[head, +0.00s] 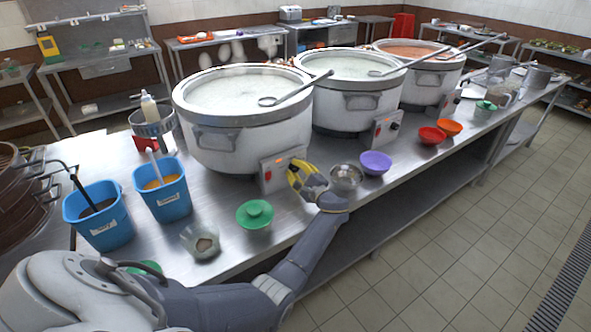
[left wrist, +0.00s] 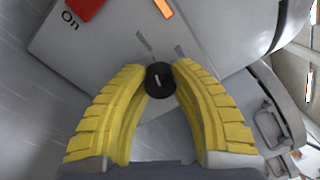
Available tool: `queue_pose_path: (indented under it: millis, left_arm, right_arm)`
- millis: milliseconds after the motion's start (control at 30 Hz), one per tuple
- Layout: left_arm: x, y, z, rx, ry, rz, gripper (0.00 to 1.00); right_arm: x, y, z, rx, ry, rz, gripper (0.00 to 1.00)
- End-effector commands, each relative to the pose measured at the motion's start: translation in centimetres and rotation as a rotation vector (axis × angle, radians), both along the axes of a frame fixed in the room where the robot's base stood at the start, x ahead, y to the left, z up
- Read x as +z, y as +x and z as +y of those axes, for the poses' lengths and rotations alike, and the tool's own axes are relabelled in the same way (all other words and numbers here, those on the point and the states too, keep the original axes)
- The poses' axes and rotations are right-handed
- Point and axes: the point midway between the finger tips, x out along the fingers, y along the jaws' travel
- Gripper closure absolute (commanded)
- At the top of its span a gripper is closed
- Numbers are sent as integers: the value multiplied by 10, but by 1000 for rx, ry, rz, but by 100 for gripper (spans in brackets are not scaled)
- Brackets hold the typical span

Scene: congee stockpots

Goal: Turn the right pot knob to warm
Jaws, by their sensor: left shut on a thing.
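Three large white pots stand in a row on the steel counter: the nearest, leftmost pot (head: 245,135), the middle pot (head: 345,105) and the far right pot (head: 425,85). Each has a control box at its front. My left gripper (head: 297,172), with yellow fingers, is at the control box (head: 271,175) of the nearest pot. In the left wrist view, its fingertips (left wrist: 160,76) are shut on the black knob (left wrist: 160,82). A red switch marked "On" (left wrist: 86,8) and an orange light (left wrist: 164,9) show beside it. My right gripper is out of view.
A metal bowl (head: 346,178) and a purple bowl (head: 376,163) stand close right of my left gripper. The middle control box (head: 385,127) and far control box (head: 450,102) are untouched.

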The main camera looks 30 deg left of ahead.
Motion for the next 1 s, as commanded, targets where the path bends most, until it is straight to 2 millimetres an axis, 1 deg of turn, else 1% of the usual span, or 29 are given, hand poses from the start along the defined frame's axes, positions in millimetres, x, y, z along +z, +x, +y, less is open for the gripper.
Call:
queue_pose_path:
  millis: [467,500,700,733,900,1000]
  left_arm:
    - [1,-1,2,5,-1,-10,100]
    - [1,-1,2,5,-1,-10,71]
    - [0,-1,1,2,-2,-9,48]
    - [0,-1,1,2,-2,-9,45]
    - [0,0,1,1,-3,-9,45]
    - [0,-1,-1,0,-3,-8,45]
  right_arm:
    - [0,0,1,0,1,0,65]
    - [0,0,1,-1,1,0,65]
    - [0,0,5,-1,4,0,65]
    - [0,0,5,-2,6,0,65]
    - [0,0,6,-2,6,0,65]
    - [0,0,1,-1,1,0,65]
